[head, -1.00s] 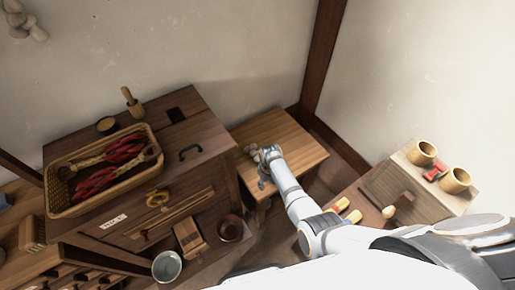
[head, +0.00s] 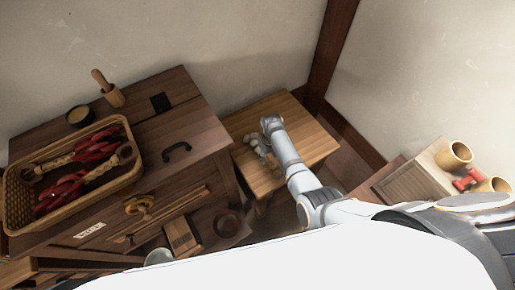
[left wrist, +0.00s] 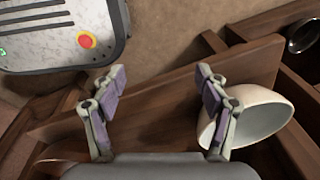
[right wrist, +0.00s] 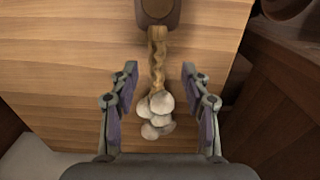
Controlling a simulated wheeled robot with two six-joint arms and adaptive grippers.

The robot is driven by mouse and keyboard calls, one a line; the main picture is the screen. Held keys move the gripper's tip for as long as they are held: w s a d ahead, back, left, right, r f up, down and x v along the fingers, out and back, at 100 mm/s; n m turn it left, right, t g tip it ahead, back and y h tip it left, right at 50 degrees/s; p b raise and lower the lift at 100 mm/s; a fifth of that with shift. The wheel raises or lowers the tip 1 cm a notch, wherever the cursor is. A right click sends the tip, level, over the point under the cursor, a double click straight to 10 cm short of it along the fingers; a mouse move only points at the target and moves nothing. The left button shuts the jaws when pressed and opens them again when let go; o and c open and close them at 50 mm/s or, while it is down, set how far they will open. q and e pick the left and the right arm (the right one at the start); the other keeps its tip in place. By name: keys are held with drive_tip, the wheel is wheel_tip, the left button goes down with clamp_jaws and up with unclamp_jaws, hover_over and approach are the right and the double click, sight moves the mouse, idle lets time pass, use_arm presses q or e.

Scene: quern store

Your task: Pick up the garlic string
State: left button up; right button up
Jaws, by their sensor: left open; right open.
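The garlic string shows in the right wrist view, with pale bulbs (right wrist: 156,112) and a tan braid (right wrist: 157,62) that runs up to a brown rounded end piece (right wrist: 157,12). In the head view the right gripper (head: 270,123) is over the table. My left gripper (left wrist: 160,75) is open and empty above dark wood, outside the head view.
The small table (head: 308,140) has bare top to the right. A dark chest (head: 195,130) stands left, carrying a wicker basket (head: 132,178) of red pepper strings. A white bowl (left wrist: 262,115) is close to my left gripper's right finger. A wooden box with cups (head: 410,185) stands right.

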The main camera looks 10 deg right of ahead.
sight(269, 161)
drive_tip(key=shift+s+f+b, duration=0.2)
drive_tip(key=shift+f+b, duration=0.2)
drive_tip(key=shift+b, duration=0.3)
drive_tip(key=f+b, duration=0.4)
drive_tip(key=b, duration=0.1)
drive_tip(key=shift+w+d+f, duration=0.1)
drive_tip(key=shift+d+f, duration=0.15)
drive_tip(key=shift+r, duration=0.25)
drive_tip(key=shift+c, duration=0.4)
use_arm(q)
drive_tip(key=f, duration=0.6)
drive_tip(key=shift+s+a, duration=0.15)
drive_tip(key=shift+s, duration=0.1)
use_arm(e)
clamp_jaws()
